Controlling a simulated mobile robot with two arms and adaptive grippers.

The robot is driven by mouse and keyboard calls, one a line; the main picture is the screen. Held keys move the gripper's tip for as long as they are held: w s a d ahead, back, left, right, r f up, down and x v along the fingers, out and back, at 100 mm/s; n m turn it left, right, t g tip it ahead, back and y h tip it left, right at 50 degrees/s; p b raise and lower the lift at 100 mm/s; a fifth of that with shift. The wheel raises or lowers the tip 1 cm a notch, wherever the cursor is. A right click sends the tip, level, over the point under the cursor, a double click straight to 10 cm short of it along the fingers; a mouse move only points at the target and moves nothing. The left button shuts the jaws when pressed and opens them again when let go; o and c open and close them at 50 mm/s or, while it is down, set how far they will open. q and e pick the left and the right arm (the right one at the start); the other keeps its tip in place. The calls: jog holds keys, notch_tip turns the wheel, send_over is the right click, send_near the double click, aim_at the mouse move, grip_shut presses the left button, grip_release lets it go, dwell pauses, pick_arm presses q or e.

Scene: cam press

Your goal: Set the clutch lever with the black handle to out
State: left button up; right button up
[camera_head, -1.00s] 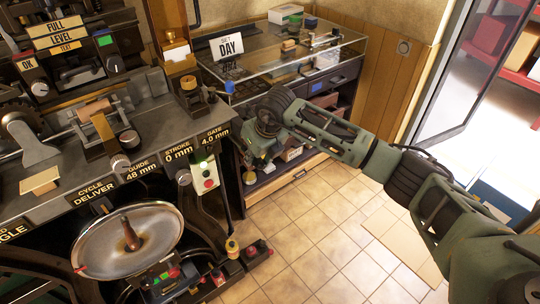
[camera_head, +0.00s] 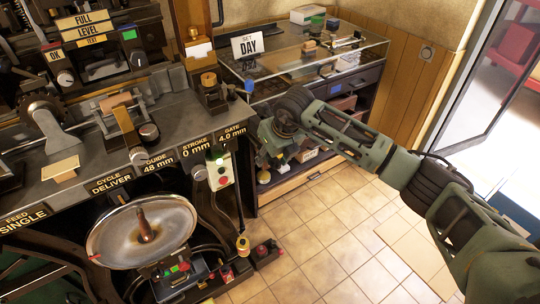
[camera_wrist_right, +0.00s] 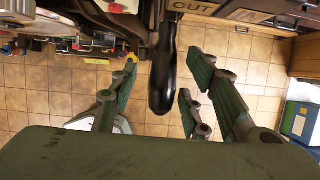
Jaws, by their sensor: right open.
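The clutch lever's black handle (camera_wrist_right: 163,82) hangs down from the top of the right wrist view, with its rounded end toward me. My right gripper (camera_wrist_right: 160,72) is open, with green fingers on the left and right of the handle; I see gaps between handle and fingers. An OUT label (camera_wrist_right: 193,7) is at the top, just right of the lever. My left gripper is not in view.
The machine bench (camera_head: 75,165) with a round metal dish (camera_head: 110,243) fills the left. A control box with red and green buttons (camera_head: 222,170) is near my gripper. A glass-topped counter (camera_head: 345,62) stands behind. Tiled floor (camera_head: 310,240) is open at the lower right.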

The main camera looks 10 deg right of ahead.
jog(key=v, duration=1.2)
